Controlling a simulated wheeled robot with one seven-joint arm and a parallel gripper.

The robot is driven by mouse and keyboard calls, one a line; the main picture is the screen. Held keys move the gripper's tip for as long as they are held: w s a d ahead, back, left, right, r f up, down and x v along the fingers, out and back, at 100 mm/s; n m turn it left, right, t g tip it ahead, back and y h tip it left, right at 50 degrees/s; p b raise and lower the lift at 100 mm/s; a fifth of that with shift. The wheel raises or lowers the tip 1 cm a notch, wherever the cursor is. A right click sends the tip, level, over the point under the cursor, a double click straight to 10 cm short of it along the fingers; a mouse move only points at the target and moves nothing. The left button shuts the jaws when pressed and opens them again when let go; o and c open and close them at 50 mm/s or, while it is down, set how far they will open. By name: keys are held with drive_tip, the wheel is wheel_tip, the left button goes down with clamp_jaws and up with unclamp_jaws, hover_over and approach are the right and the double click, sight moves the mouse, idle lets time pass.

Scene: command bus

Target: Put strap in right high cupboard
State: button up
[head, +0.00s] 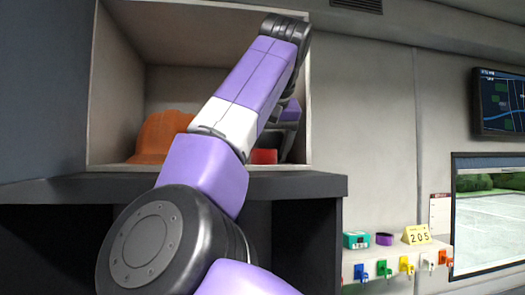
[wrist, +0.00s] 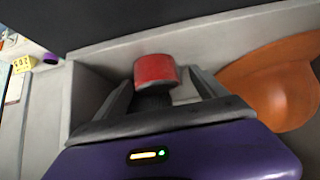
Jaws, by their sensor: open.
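A small red rounded thing (head: 263,156) sits low in the open high cupboard (head: 235,168), partly hidden behind my arm. It looks like the rolled strap, but I cannot be sure. In the wrist view the red thing (wrist: 155,70) shows between my open fingers, with a dark part below it. My gripper (wrist: 160,92) is open and reaches inside the cupboard; its fingers stand on either side of the red thing, with gaps visible. In the head view my gripper (head: 285,125) is mostly hidden by my arm.
An orange helmet-like thing (head: 160,137) lies in the cupboard's left part; it is close beside my gripper in the wrist view (wrist: 270,85). A side shelf holds a teal box (head: 356,240), a purple roll (head: 384,239) and a yellow 205 sign (head: 416,235), above several coloured hooks.

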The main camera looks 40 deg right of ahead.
drive_tip(key=shift+r, duration=0.1)
drive_tip(key=b+v, duration=0.3)
drive_tip(key=v, duration=0.9)
